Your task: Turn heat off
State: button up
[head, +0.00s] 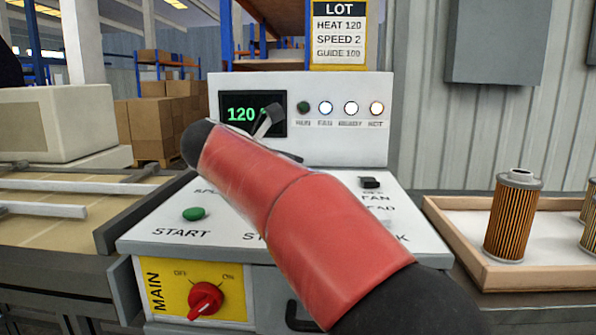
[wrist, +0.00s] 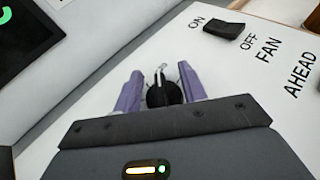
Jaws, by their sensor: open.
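A white control panel (head: 340,105) carries a display (head: 238,113) that reads 120 in green, its right part hidden by my arm. In the wrist view a round black knob (wrist: 164,95) with a pale pointer mark sits on the panel top. My gripper (wrist: 160,84) is open, with one purple finger on each side of the knob; I cannot tell whether they touch it. The knob's label is hidden. In the head view my red arm hides the knob and the fingers. The FAN, READY and HOT lamps (head: 377,108) look lit; the RUN lamp looks dark.
A black FAN rocker switch (wrist: 224,31) is near the knob. A green START button (head: 194,214) and a red MAIN switch (head: 205,299) turned towards ON are at left. A tray (head: 455,235) with filter cartridges (head: 513,215) stands at right. A LOT card (head: 338,35) reads HEAT 120.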

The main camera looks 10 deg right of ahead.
grip_shut()
jog(key=shift+f, duration=0.1)
